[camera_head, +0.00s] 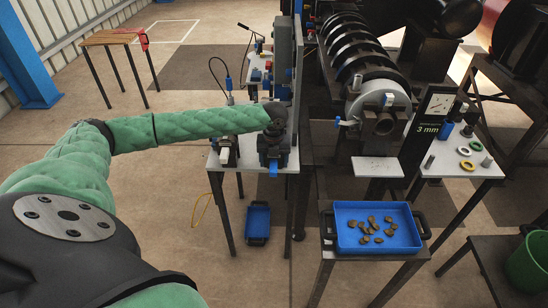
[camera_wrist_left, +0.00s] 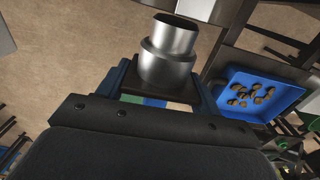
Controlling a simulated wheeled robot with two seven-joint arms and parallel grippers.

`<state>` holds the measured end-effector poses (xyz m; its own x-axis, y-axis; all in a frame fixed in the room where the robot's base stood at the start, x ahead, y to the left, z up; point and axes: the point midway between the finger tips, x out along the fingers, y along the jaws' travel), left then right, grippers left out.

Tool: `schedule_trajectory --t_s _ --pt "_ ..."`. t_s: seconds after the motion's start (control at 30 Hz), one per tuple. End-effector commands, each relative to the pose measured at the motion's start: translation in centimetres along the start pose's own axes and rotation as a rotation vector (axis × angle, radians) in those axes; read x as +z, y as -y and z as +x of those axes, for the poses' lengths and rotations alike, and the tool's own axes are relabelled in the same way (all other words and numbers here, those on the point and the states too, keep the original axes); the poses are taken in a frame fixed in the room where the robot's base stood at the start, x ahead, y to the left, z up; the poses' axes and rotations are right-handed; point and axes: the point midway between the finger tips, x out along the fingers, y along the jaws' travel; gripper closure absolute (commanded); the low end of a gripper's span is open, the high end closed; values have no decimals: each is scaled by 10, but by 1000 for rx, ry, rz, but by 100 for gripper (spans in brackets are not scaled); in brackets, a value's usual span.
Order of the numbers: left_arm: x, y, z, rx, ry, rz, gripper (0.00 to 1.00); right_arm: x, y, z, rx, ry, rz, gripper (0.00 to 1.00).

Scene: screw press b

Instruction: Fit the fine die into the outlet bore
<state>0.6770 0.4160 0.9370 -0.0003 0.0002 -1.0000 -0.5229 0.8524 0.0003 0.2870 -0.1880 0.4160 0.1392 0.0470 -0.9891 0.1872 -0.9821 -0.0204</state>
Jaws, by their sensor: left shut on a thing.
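My left gripper (camera_head: 274,160) is at the left table beside the press, its fingers pointing down. In the left wrist view my left gripper (camera_wrist_left: 162,95) is shut on a stepped, hollow steel cylinder (camera_wrist_left: 168,62), its narrower end away from the palm. It looks like a die, but I cannot tell whether it is the fine one. In the head view the gripper hides it. My right gripper is not in view.
A blue tray (camera_head: 347,241) of brown pieces stands below the press. The right table (camera_head: 440,170) carries coloured rings and small cylinders, beside a dark "3 mm" sign (camera_head: 430,120). A grey upright panel (camera_head: 298,75) stands between my gripper and the press. A green bucket (camera_head: 530,265) is at right.

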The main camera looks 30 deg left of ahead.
Motion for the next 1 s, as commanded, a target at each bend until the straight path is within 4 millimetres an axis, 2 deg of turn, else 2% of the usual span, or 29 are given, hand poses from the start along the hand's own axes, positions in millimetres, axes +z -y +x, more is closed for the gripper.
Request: schedule_trajectory --t_s 0.57,1.0 --pt "-5 0 -2 0 1 1 76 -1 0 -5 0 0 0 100" --pt "-18 0 -2 -1 0 1 76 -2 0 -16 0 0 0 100"
